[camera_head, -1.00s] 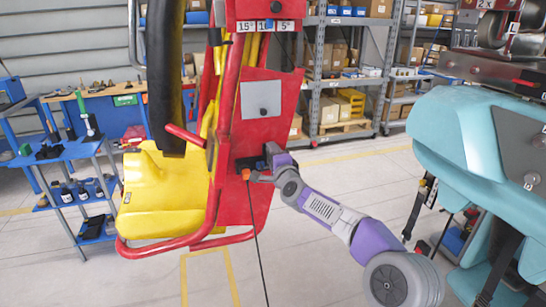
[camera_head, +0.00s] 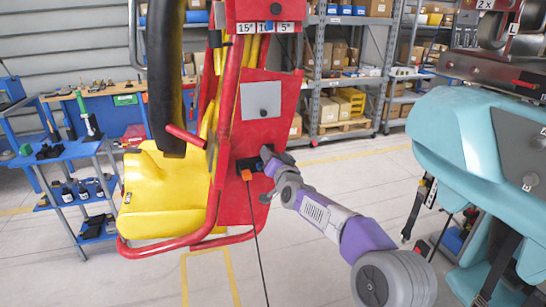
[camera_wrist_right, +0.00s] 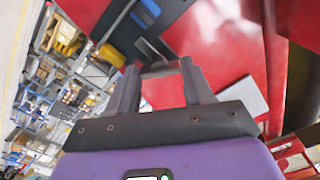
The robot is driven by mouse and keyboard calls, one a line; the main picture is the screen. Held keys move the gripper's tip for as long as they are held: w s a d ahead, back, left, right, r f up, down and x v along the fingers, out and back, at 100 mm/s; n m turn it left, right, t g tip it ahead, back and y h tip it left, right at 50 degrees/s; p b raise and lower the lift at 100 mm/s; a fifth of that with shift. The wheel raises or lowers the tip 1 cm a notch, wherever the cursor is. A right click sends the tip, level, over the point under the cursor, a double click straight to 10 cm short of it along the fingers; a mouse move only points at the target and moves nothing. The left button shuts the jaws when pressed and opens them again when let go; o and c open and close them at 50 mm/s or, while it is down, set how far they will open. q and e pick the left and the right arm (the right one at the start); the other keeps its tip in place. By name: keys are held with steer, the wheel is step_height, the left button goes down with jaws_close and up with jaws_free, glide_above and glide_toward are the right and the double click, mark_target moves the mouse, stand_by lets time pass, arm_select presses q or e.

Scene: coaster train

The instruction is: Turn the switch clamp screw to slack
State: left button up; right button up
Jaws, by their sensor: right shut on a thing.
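The red panel (camera_head: 262,125) of the yellow and red car carries a black switch block (camera_head: 247,164) low on its face. My right gripper (camera_head: 268,158) is at this block, on its right side. In the right wrist view the gripper (camera_wrist_right: 160,75) is shut on a small grey piece, seemingly the clamp screw (camera_wrist_right: 158,68), close to the red panel. The black block with a blue part (camera_wrist_right: 146,12) shows beyond the fingertips. The screw itself is hidden by my gripper in the head view. My left gripper is not in view.
An orange plug (camera_head: 247,175) with a black cable hanging to the floor is just below the block. A grey plate (camera_head: 261,100) is above it. A teal car body (camera_head: 465,140) stands at the right. Blue carts and shelves stand behind; the floor between is clear.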

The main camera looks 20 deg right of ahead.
steer(key=n, duration=0.5)
steer(key=shift+n, duration=0.3)
stand_by(0.4)
steer(key=o, duration=1)
steer(key=shift+o, duration=0.2)
steer(key=s, duration=0.7)
steer(key=shift+s+d, duration=0.15)
steer(key=shift+s, duration=0.15)
